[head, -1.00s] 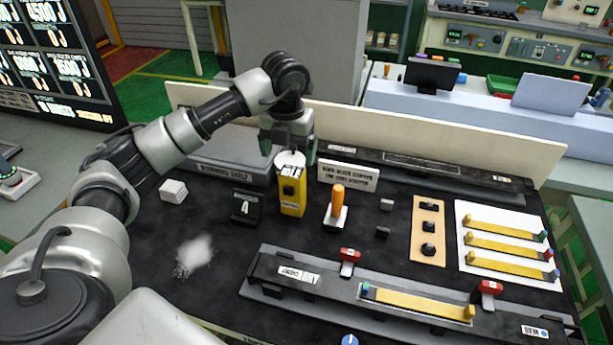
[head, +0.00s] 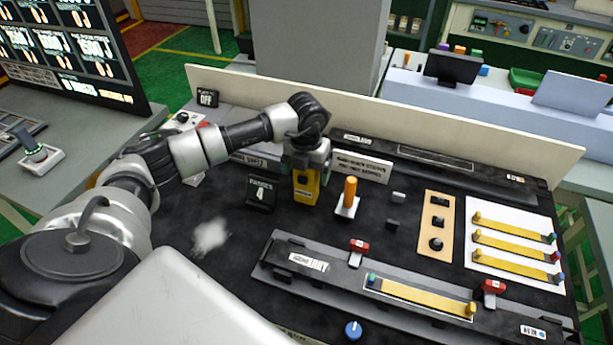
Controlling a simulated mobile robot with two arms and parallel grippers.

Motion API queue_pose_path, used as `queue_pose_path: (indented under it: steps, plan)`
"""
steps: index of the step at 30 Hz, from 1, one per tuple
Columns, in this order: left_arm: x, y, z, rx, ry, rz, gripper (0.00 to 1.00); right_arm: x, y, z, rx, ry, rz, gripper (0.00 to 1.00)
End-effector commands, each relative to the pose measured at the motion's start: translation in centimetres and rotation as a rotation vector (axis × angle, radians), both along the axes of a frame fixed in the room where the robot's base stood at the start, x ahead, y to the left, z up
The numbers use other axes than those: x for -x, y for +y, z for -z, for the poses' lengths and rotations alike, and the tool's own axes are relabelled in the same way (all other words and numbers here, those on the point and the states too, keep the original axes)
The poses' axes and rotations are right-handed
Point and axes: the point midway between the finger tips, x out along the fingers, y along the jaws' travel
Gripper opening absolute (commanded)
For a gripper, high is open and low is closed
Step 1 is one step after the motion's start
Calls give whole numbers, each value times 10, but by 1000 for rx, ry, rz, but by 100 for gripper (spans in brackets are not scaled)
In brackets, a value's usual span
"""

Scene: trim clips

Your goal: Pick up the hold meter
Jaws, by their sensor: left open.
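The hold meter appears to be the upright yellow device (head: 306,188) with a dark patch on its front, standing on the black mat. My left gripper (head: 308,165) is open and directly over it, with its fingers down around the meter's top. The gripper hides the meter's upper end. I cannot tell whether the fingers touch it. My right gripper is not in view.
An orange-handled tool (head: 348,193) stands close on the right, and a black card "4" (head: 261,193) on the left. A long grey fixture (head: 300,262) with red clamps lies in front. A cream panel (head: 450,130) runs behind. The mat's left front is mostly clear.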

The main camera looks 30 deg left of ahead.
Motion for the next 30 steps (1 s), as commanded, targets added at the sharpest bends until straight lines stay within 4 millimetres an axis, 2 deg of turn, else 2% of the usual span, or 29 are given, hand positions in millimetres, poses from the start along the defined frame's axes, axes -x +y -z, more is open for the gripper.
queue_pose_path:
  steps: [7, 17, 25, 30]
  plan:
    - [0, 0, 3, 0, -1, 0, 89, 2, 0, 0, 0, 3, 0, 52]
    - [0, 0, 2, 0, -1, 0, 41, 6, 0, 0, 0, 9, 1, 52]
    - [-1, 0, 0, 0, -3, 0, 41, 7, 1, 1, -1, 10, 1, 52]
    - [-1, 0, -21, -1, -7, -1, 41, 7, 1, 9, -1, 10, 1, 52]
